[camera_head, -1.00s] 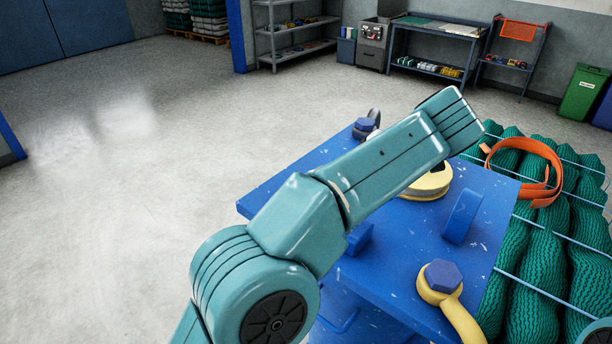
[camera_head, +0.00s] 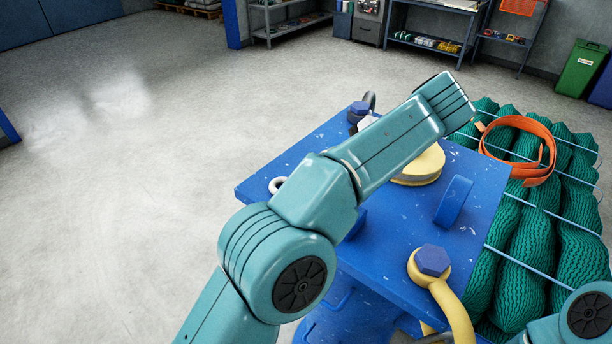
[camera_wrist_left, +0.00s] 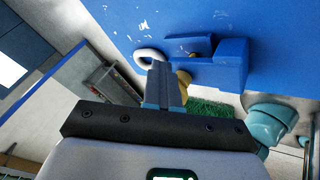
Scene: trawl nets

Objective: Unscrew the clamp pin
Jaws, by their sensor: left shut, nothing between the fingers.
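My left gripper (camera_wrist_left: 165,88) is shut and empty in the left wrist view. Its fingertips are close to a pale ring (camera_wrist_left: 138,60) at the edge of a blue surface; I cannot tell whether they touch it. Beside the ring is a blue block (camera_wrist_left: 222,66) with a brass-coloured part (camera_wrist_left: 183,77) partly hidden behind the fingers. I cannot tell for certain which part is the clamp pin. In the head view the pale ring (camera_head: 272,187) shows at the left edge of the blue table (camera_head: 395,215), beside my left arm. My left gripper is hidden there. My right gripper is out of view.
A yellow shackle (camera_head: 451,303) with a blue bolt head (camera_head: 432,260) is at the table's front right. A yellow round part (camera_head: 420,166) and a blue upright plate (camera_head: 453,201) stand on top. Green nets (camera_head: 526,235) with an orange strap (camera_head: 543,128) lie right. Left floor is clear.

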